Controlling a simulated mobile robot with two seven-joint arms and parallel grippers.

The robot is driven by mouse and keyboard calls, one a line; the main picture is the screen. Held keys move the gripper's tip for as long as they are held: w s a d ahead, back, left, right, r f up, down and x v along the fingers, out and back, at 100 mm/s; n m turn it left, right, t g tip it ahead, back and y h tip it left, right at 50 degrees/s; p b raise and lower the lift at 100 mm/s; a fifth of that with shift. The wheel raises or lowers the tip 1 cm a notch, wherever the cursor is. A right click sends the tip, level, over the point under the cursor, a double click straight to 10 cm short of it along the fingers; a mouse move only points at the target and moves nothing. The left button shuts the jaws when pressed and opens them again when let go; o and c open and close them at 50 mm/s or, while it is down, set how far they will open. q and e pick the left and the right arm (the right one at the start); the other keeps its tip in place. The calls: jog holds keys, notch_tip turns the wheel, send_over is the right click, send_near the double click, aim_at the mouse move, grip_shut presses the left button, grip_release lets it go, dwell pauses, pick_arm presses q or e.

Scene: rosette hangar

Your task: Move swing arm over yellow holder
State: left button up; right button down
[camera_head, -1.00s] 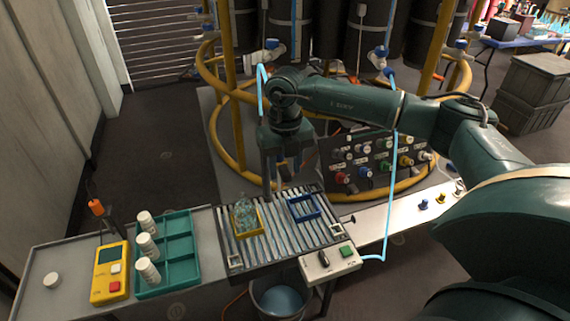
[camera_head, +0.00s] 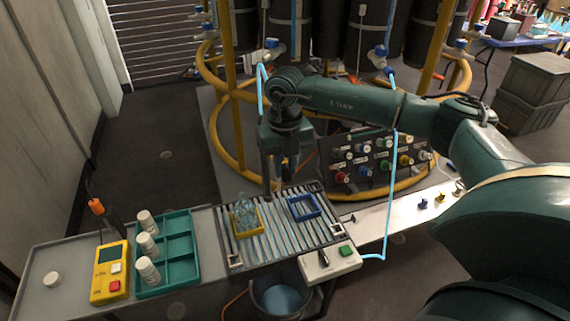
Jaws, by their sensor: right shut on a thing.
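The yellow holder (camera_head: 240,233) sits on the left part of the grey slatted rack, with a clear bottle (camera_head: 246,214) standing in it. A blue square holder (camera_head: 304,208) sits to its right on the same rack. My right gripper (camera_head: 279,190) points down at the rack's back edge, behind and between the two holders. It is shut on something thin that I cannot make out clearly. I cannot clearly pick out the swing arm; a light blue hose (camera_head: 262,90) hangs beside my right wrist. My left gripper is not in view.
A teal tray (camera_head: 180,262) with white bottles (camera_head: 147,246) and a yellow meter (camera_head: 110,272) stand to the left. A white control box (camera_head: 330,262) is at the rack's front right, above a bucket (camera_head: 281,299). A valve panel (camera_head: 378,160) and yellow frame rise behind.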

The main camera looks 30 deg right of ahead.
jog(key=shift+a, duration=0.1)
jog(key=w+a+m, duration=0.8)
jog(key=a+m, duration=0.1)
jog(key=a, duration=0.1)
jog(key=shift+w+a+m+b, duration=0.2)
jog(key=shift+a+m+b, duration=0.1)
jog(key=shift+a+b, duration=0.1)
dwell(0.5)
jog(key=c, duration=1.3)
grip_release()
jog(key=shift+r, duration=0.15)
